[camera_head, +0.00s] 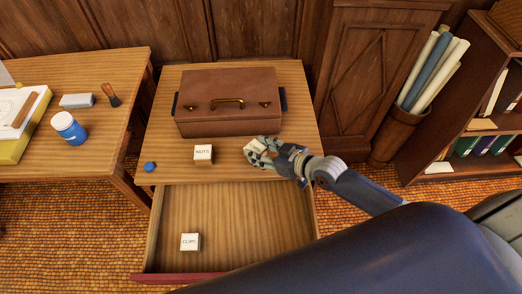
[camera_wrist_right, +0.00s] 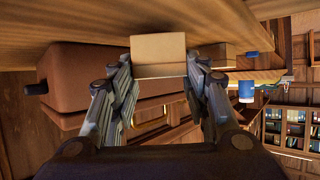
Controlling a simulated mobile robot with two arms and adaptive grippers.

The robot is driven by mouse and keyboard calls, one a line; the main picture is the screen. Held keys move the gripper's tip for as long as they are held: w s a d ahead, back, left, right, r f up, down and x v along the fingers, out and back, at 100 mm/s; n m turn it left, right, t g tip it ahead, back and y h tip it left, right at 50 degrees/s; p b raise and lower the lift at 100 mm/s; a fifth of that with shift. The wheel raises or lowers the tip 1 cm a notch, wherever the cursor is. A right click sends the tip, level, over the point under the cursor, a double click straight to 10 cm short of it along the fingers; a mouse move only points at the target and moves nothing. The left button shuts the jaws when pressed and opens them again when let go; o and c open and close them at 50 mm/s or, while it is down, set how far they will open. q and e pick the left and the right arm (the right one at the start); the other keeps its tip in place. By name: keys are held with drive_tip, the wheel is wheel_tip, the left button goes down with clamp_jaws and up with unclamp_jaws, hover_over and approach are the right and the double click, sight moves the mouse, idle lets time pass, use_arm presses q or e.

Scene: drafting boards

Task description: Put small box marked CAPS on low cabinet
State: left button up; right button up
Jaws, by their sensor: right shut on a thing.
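My right gripper (camera_head: 258,148) is shut on a small pale box (camera_head: 256,145) above the front right part of the low cabinet's top (camera_head: 290,85). Its label is too small and covered to read. In the right wrist view the box (camera_wrist_right: 158,50) sits between the two fingertips (camera_wrist_right: 158,72), close to the wooden surface; I cannot tell whether it touches it. The low cabinet's drawer (camera_head: 240,215) is pulled open below. My left gripper is not in view.
A brown case (camera_head: 228,105) fills the back of the cabinet top. A small box marked NUTS (camera_head: 203,153) and a blue object (camera_head: 149,166) stand near its front edge. A box marked CLIPS (camera_head: 190,242) lies in the drawer. A desk (camera_head: 90,155) stands at left.

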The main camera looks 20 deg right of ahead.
drive_tip(key=shift+f, duration=0.35)
drive_tip(key=shift+f, duration=0.1)
drive_tip(key=o, duration=1.1)
drive_tip(key=v, duration=1.2)
drive_tip(key=shift+s, duration=0.1)
